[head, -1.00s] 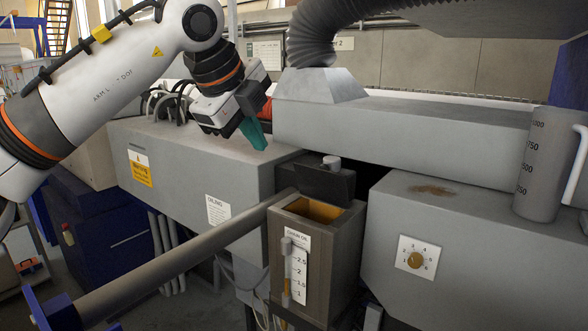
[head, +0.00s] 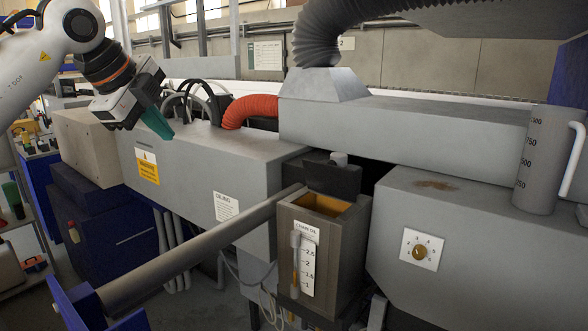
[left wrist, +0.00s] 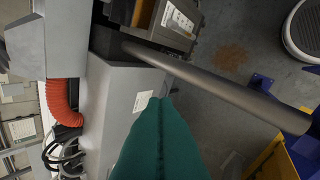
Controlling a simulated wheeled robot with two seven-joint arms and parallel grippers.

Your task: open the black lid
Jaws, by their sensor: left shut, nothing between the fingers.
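The black lid (head: 333,180) stands tilted up at the back of the chain oil box (head: 357,247), with a light round knob at its top edge. The box's top is open and its amber inside shows. My left gripper (head: 160,124) is at the upper left in the head view, above the grey housing and well apart from the lid. Its teal fingers are shut and empty. In the left wrist view the teal fingers (left wrist: 160,140) fill the lower middle, and the box (left wrist: 165,22) shows at the top. My right gripper is in neither view.
A grey round bar (head: 190,252) runs from a blue bracket toward the box. Grey housings (head: 200,170) flank the box on both sides. A grey measuring jug (head: 541,165) stands on the right housing. An orange hose (head: 250,108) lies behind the left housing.

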